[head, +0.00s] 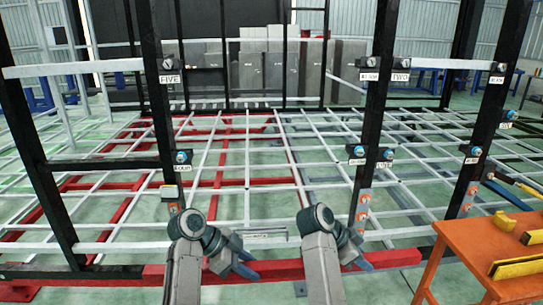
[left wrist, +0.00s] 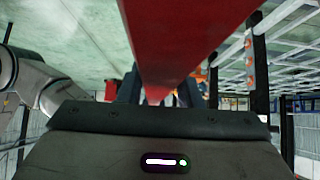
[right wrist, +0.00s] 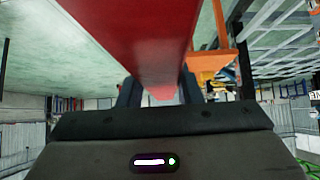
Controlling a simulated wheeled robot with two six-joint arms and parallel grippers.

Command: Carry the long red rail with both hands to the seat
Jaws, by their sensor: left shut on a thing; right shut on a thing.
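The long red rail (head: 400,258) lies level across the front of the head view, close to my body. My left gripper (head: 247,269) is shut on the rail near its middle. My right gripper (head: 361,262) is shut on it farther right. The rail fills the upper middle of the left wrist view (left wrist: 170,40) and runs away between the fingers there. It does the same in the right wrist view (right wrist: 140,40). My arms hide parts of the rail. I cannot tell which part of the frame is the seat.
A chassis of white bars (head: 250,210) and red beams (head: 75,181) spreads beyond the rail. Black upright posts (head: 372,120) with labelled knobs stand in front. An orange table (head: 470,245) with yellow tools is close at the right, near the rail's right end. Grey cabinets stand behind.

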